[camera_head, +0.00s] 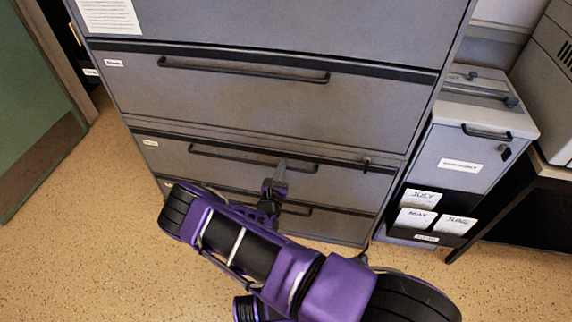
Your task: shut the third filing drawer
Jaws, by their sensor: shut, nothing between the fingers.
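A grey filing cabinet (270,110) with stacked drawers fills the middle of the view, its top cut off. Counting from the highest drawer front in view, the third filing drawer (330,184) is low down, with a long dark bar handle (225,154) and a small label at its left. I cannot tell clearly how far its front stands out from the cabinet. My gripper (280,170) is shut and empty, its fingertips in front of this drawer near the handle's right part. I cannot tell whether they touch it. My purple arm hides part of the bottom drawer (335,225).
A small grey cabinet (455,160) with month cards stands close on the right, beside a dark table (545,185) bearing a beige machine (555,75). A green panel (35,100) stands at the left. Speckled floor (80,240) is clear at the lower left.

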